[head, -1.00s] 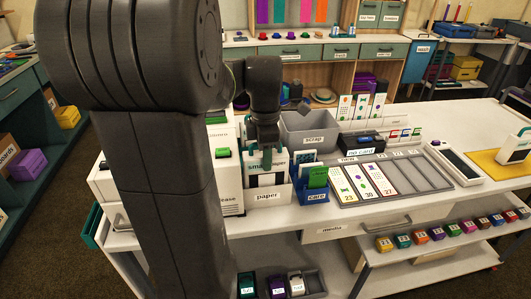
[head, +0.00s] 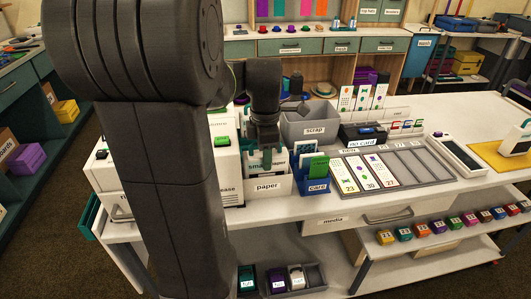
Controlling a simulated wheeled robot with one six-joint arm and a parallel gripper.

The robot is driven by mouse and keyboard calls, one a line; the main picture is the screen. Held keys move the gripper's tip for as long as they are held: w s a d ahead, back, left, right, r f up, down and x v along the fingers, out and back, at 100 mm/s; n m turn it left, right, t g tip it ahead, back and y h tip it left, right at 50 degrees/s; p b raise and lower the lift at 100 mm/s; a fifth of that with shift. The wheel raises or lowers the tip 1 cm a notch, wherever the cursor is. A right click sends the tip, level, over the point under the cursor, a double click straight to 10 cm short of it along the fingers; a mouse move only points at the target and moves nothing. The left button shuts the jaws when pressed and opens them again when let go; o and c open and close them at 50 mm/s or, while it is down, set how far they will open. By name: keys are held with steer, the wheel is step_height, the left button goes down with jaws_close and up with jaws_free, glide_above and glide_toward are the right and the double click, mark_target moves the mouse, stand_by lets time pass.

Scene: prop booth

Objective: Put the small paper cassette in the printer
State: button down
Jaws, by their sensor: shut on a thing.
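The small paper cassette (head: 255,167), light with a green top and a "small paper" label, stands upright at the white bin marked "paper" (head: 268,186). My gripper (head: 266,149) points down from above and is shut on its upper part. The cassette's lower part is hidden behind the bin's front wall; I cannot tell how deep it sits. A white machine with a green button (head: 222,142) and a label ending in "ease" stands just left of the bin. It may be the printer; my arm hides much of it.
A blue "care" bin (head: 316,186) with green cards stands right beside the paper bin. A grey scrap bin (head: 308,125) is behind. A grey card tray (head: 420,166) lies to the right. The white tabletop (head: 475,193) is clear at the front right.

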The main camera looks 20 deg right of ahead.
steer(key=shift+f, duration=0.1)
steer(key=c, duration=0.8)
jaws_free()
steer(key=shift+c, duration=0.2)
step_height(320, 180, up, 14)
steer(key=shift+f+p, duration=0.1)
steer(key=shift+p, duration=0.65)
step_height(320, 180, down, 14)
steer(key=shift+r+b, duration=0.15)
steer(key=shift+b, duration=0.65)
steer(key=shift+r, duration=0.15)
steer(key=shift+r, duration=0.1)
